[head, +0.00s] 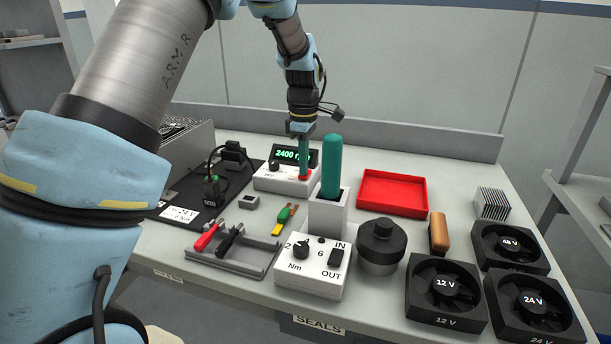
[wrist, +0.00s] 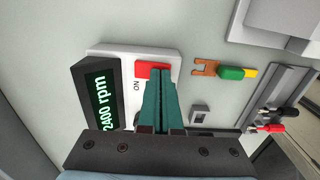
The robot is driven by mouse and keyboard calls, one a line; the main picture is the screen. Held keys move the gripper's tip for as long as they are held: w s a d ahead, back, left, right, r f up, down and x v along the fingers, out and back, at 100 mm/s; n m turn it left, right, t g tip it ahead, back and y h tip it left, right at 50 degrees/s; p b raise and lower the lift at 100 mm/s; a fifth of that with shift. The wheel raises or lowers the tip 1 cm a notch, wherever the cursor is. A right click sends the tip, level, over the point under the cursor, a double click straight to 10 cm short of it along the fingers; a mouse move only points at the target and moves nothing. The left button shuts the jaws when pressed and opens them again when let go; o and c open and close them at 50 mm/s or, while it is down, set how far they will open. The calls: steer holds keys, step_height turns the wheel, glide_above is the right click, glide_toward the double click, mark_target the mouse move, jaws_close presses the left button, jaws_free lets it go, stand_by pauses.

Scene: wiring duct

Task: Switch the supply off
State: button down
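The supply is a white box (head: 272,183) with a dark display (head: 292,156) reading 2400 rpm. It also shows in the wrist view (wrist: 120,55). A red switch (wrist: 146,69) sits on its top face with the word ON printed beside it. My gripper (wrist: 160,72) has its two teal fingers together, with nothing seen between them. The fingertips overlap the edge of the red switch in the wrist view and hide part of it. In the head view my gripper (head: 304,175) points straight down at the switch. I cannot tell whether the tips press it.
A teal-handled tool (head: 331,165) stands in a white holder just right of the supply. A torque box (head: 312,282), a dark round pot (head: 381,243), a red tray (head: 392,193) and several fans (head: 446,290) fill the right side. Probes lie in a grey tray (head: 233,258).

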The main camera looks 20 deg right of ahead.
steer(key=shift+f, duration=0.2)
steer(key=shift+r, duration=0.15)
steer(key=shift+r+p, duration=2.95)
steer(key=shift+r, duration=0.5)
steer(key=a+r+m, duration=0.2)
steer(key=a+m, duration=0.3)
steer(key=a, duration=1.6)
steer(key=s+a+m, duration=0.2)
steer(key=s+a, duration=0.3)
steer(key=a, duration=0.3)
steer(key=s+a+f+m+t, duration=0.1)
steer(key=s+a+m, duration=0.2)
steer(key=s+a, duration=0.3)
steer(key=shift+a+m+t, duration=0.3)
steer(key=shift+a, duration=0.55)
